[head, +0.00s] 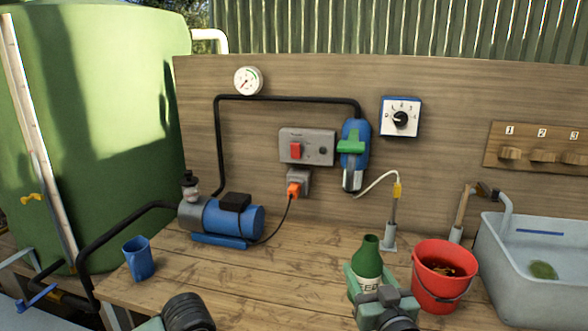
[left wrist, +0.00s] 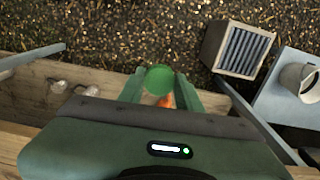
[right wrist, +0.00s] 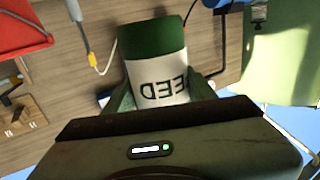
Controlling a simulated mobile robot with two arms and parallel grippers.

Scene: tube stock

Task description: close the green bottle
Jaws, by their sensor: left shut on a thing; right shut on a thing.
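The green bottle (head: 367,258) with a white label stands upright near the front of the bench in the head view, its neck uncapped. My right gripper (head: 368,283) is shut on its body. The right wrist view shows the bottle (right wrist: 152,45) upside down in the picture, its label between the fingers (right wrist: 160,92) and its neck out of sight. My left gripper (left wrist: 159,88) is shut on a round green cap (left wrist: 159,78), apart from the bottle. In the head view only a dark part of my left arm shows at the bottom edge; the cap is not seen there.
A red bucket (head: 444,287) stands close right of the bottle, with a grey basin (head: 500,270) beyond. A blue cup (head: 139,260) and a blue pump (head: 232,217) stand on the left. The middle of the bench (head: 290,270) is clear.

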